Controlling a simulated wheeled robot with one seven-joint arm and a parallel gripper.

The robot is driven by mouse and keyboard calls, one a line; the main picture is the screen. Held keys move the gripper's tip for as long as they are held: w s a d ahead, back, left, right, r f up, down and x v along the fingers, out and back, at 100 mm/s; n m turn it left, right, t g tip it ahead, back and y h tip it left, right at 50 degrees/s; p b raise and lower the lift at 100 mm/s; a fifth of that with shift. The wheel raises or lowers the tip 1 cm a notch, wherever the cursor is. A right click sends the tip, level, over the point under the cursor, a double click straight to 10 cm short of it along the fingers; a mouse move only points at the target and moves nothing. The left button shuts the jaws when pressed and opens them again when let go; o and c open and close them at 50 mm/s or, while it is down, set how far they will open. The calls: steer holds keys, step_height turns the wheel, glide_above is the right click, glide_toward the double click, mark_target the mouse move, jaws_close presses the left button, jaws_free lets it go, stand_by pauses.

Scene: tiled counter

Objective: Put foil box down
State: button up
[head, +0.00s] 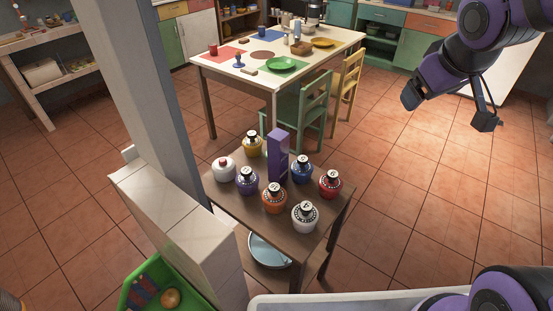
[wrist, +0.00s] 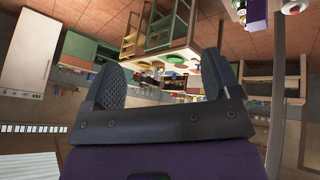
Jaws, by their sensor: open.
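The foil box, a tall purple box (head: 278,156), stands upright on a small wooden table (head: 334,210) among several jars. My gripper (head: 446,110) is open and empty. It hangs in the air over the tiled floor, up and to the right of the box and well apart from it. In the wrist view, which looks upside down, my gripper's spread fingers (wrist: 162,82) have nothing between them. A purple block that looks like the foil box (wrist: 254,12) shows at the top edge there, partly cut off.
Jars in several colours, such as a red one (head: 330,184) and a white one (head: 305,216), crowd the tabletop. A pillar (head: 165,90) and low tiled wall (head: 165,200) stand left. A dining table (head: 223,72) with chairs is behind. Floor to the right is clear.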

steer(key=w+a+f+n+y, duration=0.2)
steer(key=w+a+f+n, duration=0.15)
steer(key=w+f, duration=0.5)
steer(key=n+t+y, duration=0.2)
steer(key=n+y, duration=0.1)
steer(key=y, duration=0.7)
glide_toward(285, 141)
steer(key=x, duration=0.7)
steer(key=shift+w+f, duration=0.25)
steer(key=shift+w, duration=0.05)
steer(key=shift+x, duration=2.6)
steer(key=shift+a+r, duration=0.1)
steer(key=shift+a, duration=0.05)
steer(key=shift+s, duration=0.1)
steer(key=c, duration=1.5)
